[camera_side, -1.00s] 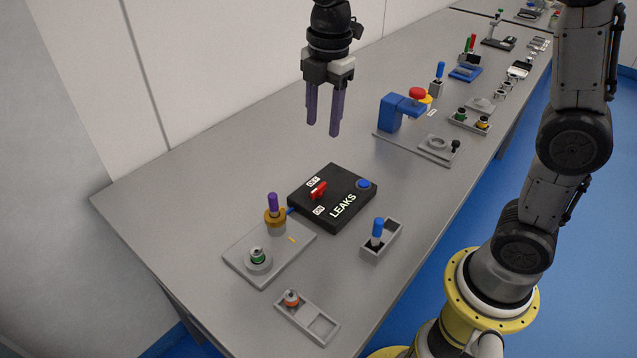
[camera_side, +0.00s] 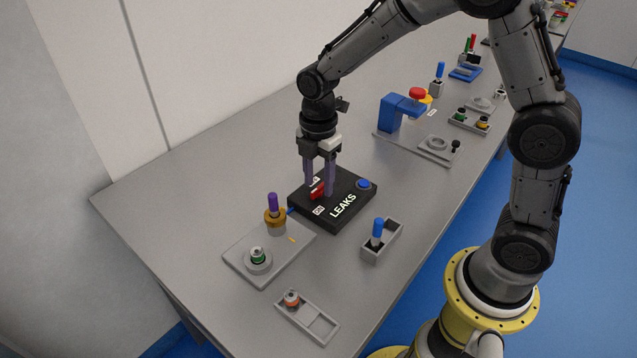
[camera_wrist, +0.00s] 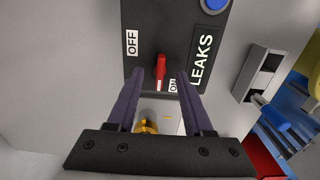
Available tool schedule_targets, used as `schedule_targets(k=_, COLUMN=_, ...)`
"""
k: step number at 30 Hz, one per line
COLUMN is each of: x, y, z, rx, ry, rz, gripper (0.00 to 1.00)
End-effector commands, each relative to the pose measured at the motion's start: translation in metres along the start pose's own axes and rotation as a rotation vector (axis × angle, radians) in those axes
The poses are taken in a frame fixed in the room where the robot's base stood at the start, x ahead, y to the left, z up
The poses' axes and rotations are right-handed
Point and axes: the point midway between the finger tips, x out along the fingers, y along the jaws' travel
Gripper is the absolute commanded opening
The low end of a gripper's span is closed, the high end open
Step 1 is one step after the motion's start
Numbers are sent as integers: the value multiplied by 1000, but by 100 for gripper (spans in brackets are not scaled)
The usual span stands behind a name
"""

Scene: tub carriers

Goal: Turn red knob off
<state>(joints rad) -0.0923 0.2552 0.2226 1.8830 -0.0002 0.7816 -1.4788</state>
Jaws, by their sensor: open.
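The red knob (camera_side: 317,191) stands on the black box (camera_side: 341,216) marked LEAKS, beside the ON and OFF labels. In the wrist view the knob (camera_wrist: 161,70) lies between the tips of my two purple fingers, with the OFF label (camera_wrist: 132,43) up and left of it and the ON label (camera_wrist: 172,86) to its lower right. A white line on the knob points down toward the ON side. My gripper (camera_side: 320,193) is open, pointing down, with one finger on each side of the knob. I cannot tell whether either finger touches it.
A blue button (camera_side: 364,184) is on the box's far right corner. A grey plate (camera_side: 262,262) with a purple-topped peg (camera_side: 273,205) stands close on the left. A grey holder with a blue peg (camera_side: 377,232) stands to the right.

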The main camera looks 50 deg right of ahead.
Motion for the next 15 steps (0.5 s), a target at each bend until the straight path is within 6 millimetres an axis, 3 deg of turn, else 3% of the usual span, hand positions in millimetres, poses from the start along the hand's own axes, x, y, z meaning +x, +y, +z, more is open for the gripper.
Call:
schedule_targets(k=6, x=13, y=0, z=0, rx=0, ry=0, rz=0, gripper=51)
schedule_targets(k=14, x=14, y=0, z=0, rx=0, ry=0, rz=1, gripper=51)
schedule_targets(k=15, x=14, y=0, z=0, rx=0, ry=0, rz=1, gripper=46)
